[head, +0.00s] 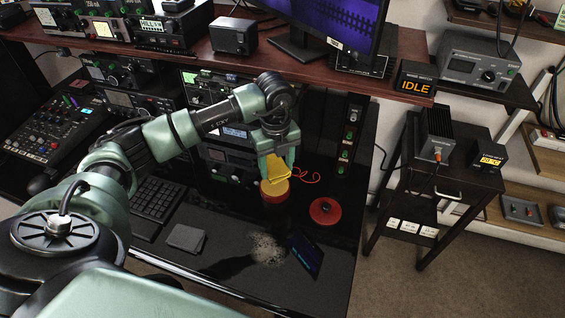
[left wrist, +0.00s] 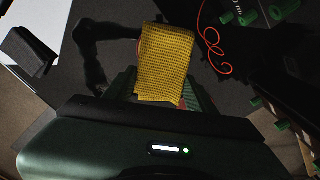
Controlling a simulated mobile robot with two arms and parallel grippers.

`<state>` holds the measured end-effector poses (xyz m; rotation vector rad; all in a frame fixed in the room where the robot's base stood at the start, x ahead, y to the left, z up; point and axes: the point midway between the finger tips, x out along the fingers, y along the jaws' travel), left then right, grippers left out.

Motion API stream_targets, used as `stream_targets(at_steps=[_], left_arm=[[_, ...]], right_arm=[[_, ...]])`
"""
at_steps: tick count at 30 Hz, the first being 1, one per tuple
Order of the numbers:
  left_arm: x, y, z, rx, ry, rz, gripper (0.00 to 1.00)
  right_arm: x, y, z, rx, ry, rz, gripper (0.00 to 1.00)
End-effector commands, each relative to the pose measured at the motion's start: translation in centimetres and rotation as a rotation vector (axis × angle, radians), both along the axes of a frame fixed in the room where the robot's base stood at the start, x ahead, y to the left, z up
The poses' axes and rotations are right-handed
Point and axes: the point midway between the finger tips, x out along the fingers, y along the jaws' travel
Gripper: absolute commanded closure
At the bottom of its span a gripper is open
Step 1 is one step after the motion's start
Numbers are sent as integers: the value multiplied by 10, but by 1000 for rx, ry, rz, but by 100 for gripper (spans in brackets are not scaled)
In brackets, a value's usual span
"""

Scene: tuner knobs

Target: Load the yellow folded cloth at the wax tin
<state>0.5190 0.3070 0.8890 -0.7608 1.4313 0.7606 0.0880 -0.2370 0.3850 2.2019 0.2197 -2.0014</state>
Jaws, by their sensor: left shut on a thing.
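The yellow folded cloth (head: 273,169) is held in my left gripper (head: 277,158), whose fingers point down. The cloth hangs just over the open wax tin (head: 275,194), a round red tin; I cannot tell whether cloth and wax touch. In the left wrist view the cloth (left wrist: 165,62) sticks out from between the green fingers (left wrist: 160,88), showing its woven face. A round red lid (head: 325,211) with a dark centre lies flat on the desk, right of the tin. My right gripper is not in view.
A grey pad (head: 186,238) and a keyboard (head: 157,198) lie left of the tin. A pale dusty patch (head: 268,249) and a dark phone-like slab (head: 305,253) are in front. A red cord (head: 306,176) curls behind. Radio gear and the shelf (head: 310,68) stand close behind.

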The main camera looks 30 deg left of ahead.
Motion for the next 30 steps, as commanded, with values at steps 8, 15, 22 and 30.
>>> stream_targets(at_steps=[8,15,22,30], left_arm=[[0,5,-7,1,0,34,77],[0,4,-28,1,2,33,77],[0,4,-52,0,1,33,77],[1,4,-62,1,-1,33,77]], right_arm=[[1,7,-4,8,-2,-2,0],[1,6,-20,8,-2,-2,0],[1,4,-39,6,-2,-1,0],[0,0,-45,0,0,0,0]])
